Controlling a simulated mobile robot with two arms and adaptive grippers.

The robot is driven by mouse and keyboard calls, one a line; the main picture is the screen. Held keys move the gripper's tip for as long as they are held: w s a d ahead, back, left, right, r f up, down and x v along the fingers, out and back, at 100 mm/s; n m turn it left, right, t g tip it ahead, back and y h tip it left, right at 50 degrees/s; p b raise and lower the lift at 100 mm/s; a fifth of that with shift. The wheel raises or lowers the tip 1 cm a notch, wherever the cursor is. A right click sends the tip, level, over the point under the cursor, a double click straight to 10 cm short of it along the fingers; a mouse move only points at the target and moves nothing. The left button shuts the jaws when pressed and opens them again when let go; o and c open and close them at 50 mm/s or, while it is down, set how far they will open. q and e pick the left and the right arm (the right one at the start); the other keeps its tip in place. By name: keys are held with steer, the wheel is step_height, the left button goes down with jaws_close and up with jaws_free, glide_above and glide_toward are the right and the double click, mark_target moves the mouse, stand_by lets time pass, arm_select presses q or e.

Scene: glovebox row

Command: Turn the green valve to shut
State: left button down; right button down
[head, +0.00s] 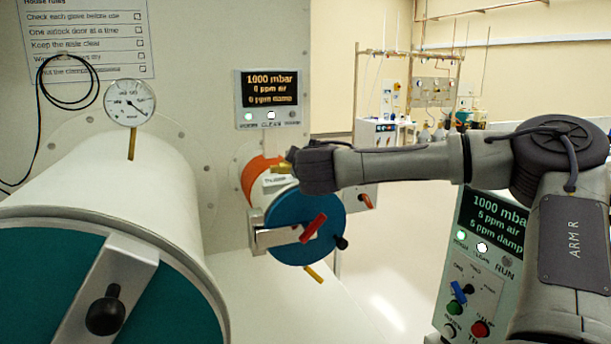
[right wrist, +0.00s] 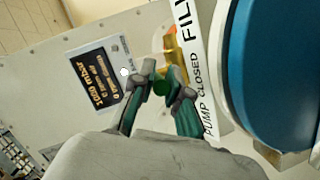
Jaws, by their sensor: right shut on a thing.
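The green valve (right wrist: 161,88) shows in the right wrist view as a small green piece between my right fingers, mostly covered by them. My right gripper (right wrist: 163,82) is shut on it. Behind it is a brass fitting (right wrist: 174,52), next to a white label (right wrist: 207,88) reading PUMP, CLOSED and FILL. In the head view my right gripper (head: 291,167) reaches in from the right to the top of the small blue-doored chamber (head: 290,228), and the green valve is hidden there. I cannot read which label word the valve points to. My left gripper is out of view.
A large chamber with a teal door (head: 40,290) fills the left, with a round gauge (head: 130,102) above it. A display panel (head: 270,98) reads 1000 mbar. The blue door has a red handle (head: 313,228). Another control panel (head: 480,255) stands at right, beneath my arm.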

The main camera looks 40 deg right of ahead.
steer(key=shift+w+a+f+m+g+h+b, duration=0.1)
steer(key=shift+a+m+g+h+b, duration=0.3)
steer(key=shift+m+h, duration=0.1)
steer(key=shift+d, duration=0.1)
steer(key=c, duration=1.2)
jaws_free()
steer(key=shift+o, duration=0.2)
steer(key=v, duration=1.2)
